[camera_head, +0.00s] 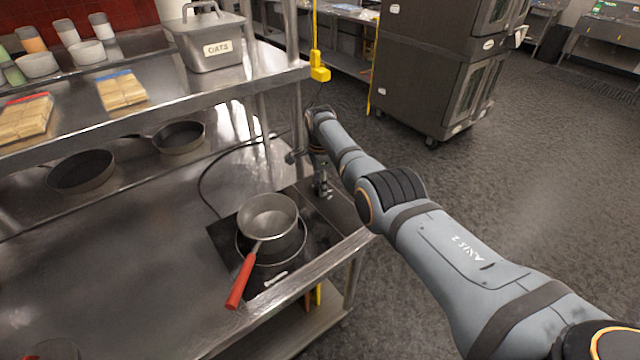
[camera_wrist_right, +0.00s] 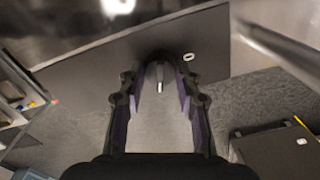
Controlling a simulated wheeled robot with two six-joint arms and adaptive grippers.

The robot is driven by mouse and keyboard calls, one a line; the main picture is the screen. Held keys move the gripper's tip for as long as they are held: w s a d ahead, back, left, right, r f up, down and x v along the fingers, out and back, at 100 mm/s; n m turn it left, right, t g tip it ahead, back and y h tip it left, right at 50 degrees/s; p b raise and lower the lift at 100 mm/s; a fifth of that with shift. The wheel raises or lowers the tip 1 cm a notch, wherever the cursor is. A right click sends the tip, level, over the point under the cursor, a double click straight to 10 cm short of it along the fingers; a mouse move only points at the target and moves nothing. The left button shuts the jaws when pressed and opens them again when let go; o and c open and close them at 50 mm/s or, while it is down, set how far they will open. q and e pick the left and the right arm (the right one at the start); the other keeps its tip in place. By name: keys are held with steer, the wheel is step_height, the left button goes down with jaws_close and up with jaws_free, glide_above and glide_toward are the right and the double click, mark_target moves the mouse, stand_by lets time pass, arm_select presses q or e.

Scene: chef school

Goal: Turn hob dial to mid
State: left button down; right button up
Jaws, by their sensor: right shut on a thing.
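The black hob (camera_head: 320,236) lies on the steel counter, with a steel saucepan (camera_head: 268,217) with a red handle on it. My right gripper (camera_head: 322,190) points down at the hob's far right part, beyond the saucepan. In the right wrist view the hob (camera_wrist_right: 100,68) fills the upper middle, and the round dark hob dial (camera_wrist_right: 158,72) with a white pointer mark sits between the fingertips of my right gripper (camera_wrist_right: 159,88). The gripper is shut on the dial. In the head view the gripper hides the dial. My left gripper is not in view.
A steel shelf (camera_head: 170,108) above the counter holds an oats tin (camera_head: 205,42), jars and wooden blocks. Two dark pans (camera_head: 80,172) stand beneath it. A black cable runs behind the hob. The counter left of the hob is mostly clear.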

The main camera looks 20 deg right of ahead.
stand_by(0.5)
steer(key=o, duration=1.2)
steer(key=shift+c, duration=0.2)
step_height(320, 180, up, 12)
